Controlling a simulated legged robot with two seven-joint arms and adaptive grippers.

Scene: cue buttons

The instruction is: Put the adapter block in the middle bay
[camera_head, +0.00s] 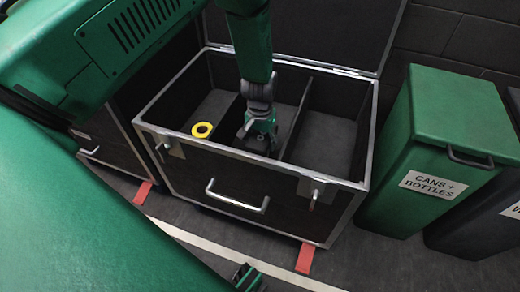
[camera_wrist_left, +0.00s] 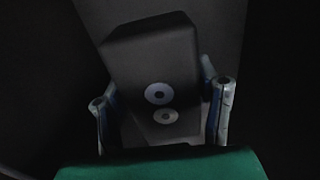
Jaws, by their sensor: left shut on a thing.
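The adapter block is a dark box with two pale round rings on its face; it fills the middle of the left wrist view (camera_wrist_left: 150,55). My left gripper (camera_wrist_left: 162,108) is shut on it, one finger at each side. In the head view my left gripper (camera_head: 261,128) points down inside the middle bay (camera_head: 284,122) of the open case, with the block mostly hidden beneath it. Whether the block touches the bay floor is unclear. A small green and dark part at the bottom edge seems to be my right gripper (camera_head: 246,277), mostly cut off.
Thin dividers and the metal rim (camera_head: 255,158) of the case surround the gripper. The lid (camera_head: 330,35) stands open behind. A green bin (camera_head: 440,130) stands to the right.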

